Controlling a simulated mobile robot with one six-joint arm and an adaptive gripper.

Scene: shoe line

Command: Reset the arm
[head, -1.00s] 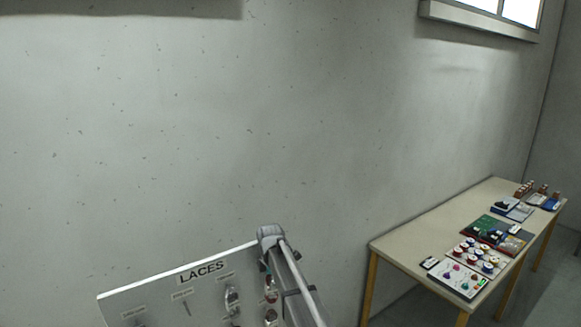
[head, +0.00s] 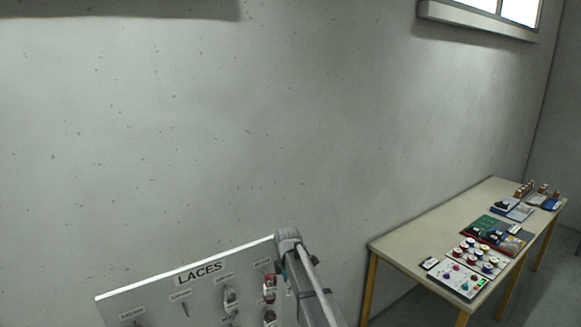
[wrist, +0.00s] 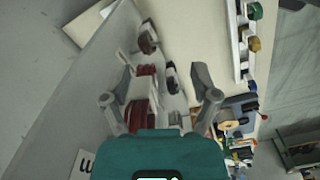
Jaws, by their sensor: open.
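My arm shows in the head view (head: 305,270), in front of the right end of a grey board marked LACES (head: 200,270). My gripper's fingertips do not show clearly there. In the wrist view my gripper (wrist: 163,85) is open, with its two grey fingers spread apart. Dark red laces (wrist: 143,105) show behind and between the fingers, apparently hanging on the board. I see nothing held between the fingertips.
A wooden table (head: 400,240) stands along the wall at the right, with boards of coloured knobs (head: 462,277) and other small items on it. The wall behind the LACES board is bare. A window is at the top right.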

